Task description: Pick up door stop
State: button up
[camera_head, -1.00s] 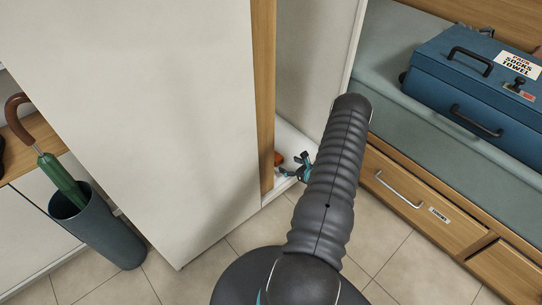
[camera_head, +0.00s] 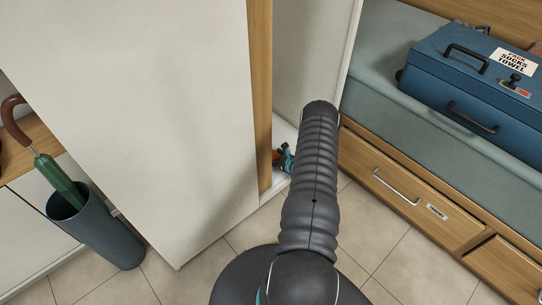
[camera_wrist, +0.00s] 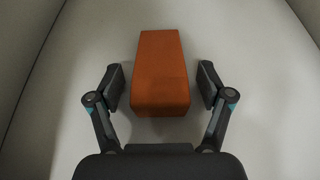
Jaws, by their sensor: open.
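The door stop (camera_wrist: 160,72) is an orange wedge-shaped block lying on the pale cabinet floor. In the wrist view it sits between the two fingers of my open gripper (camera_wrist: 160,88), with a gap on each side. In the head view, only a small orange-brown bit of the door stop (camera_head: 276,157) shows beside the wooden cabinet edge. My gripper (camera_head: 284,159) is there too, low inside the cabinet opening, mostly hidden behind my arm.
A white cabinet door (camera_head: 150,110) and a wooden upright (camera_head: 260,100) stand left of my arm. A bench with a drawer (camera_head: 410,190) and a blue case (camera_head: 475,80) is on the right. An umbrella stand (camera_head: 97,232) is at left. Tiled floor is clear in front.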

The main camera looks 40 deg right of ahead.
jog(key=c, duration=1.3)
jog(key=shift+r, duration=0.1)
